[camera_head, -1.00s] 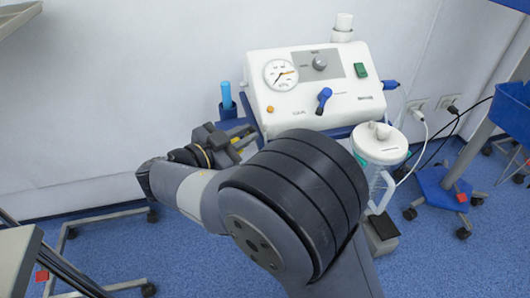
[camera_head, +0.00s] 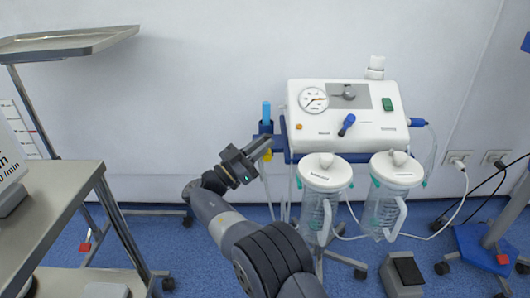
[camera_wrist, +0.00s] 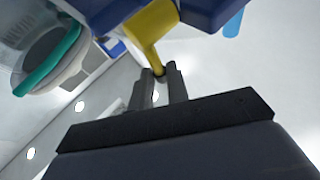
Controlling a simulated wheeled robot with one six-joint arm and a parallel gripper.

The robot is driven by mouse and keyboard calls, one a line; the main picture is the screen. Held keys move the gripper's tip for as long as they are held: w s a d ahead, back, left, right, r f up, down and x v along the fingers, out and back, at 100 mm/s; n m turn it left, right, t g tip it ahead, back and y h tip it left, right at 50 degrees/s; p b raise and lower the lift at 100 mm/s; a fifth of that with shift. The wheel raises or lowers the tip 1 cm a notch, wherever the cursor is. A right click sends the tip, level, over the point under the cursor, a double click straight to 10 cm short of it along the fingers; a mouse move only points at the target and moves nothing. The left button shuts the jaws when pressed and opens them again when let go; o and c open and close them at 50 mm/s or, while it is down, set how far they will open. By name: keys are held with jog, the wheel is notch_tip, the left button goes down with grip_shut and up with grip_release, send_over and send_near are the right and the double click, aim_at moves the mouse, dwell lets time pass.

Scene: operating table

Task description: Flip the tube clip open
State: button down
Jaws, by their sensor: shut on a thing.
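The yellow tube clip (camera_wrist: 152,27) hangs down from a blue mount in the wrist view. In the head view my gripper (camera_head: 262,147) reaches up and right to the left side of the suction unit (camera_head: 340,120). Only a little of the yellow clip (camera_head: 267,161) shows there, just below the fingertips. I cannot tell from these views whether the clip is open.
A blue cylinder (camera_head: 266,111) stands in a holder just above the clip. Two clear canisters, left (camera_head: 324,178) and right (camera_head: 396,172), hang under the unit. A metal table (camera_head: 50,190) stands left, a raised tray (camera_head: 65,43) behind it. Cables run to wall sockets at right.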

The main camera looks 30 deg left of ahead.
jog(key=shift+s+a+f+n+t, duration=0.15)
jog(key=shift+n+t, duration=0.15)
jog(key=shift+t, duration=0.2)
jog(key=c, duration=1.6)
grip_release()
jog(key=shift+c, duration=0.2)
jog(key=p+v, duration=0.2)
jog(key=v, duration=0.8)
jog(key=shift+s, duration=0.35)
jog(key=shift+a+f, duration=0.15)
jog(key=b+x, duration=0.2)
jog(key=x, duration=0.9)
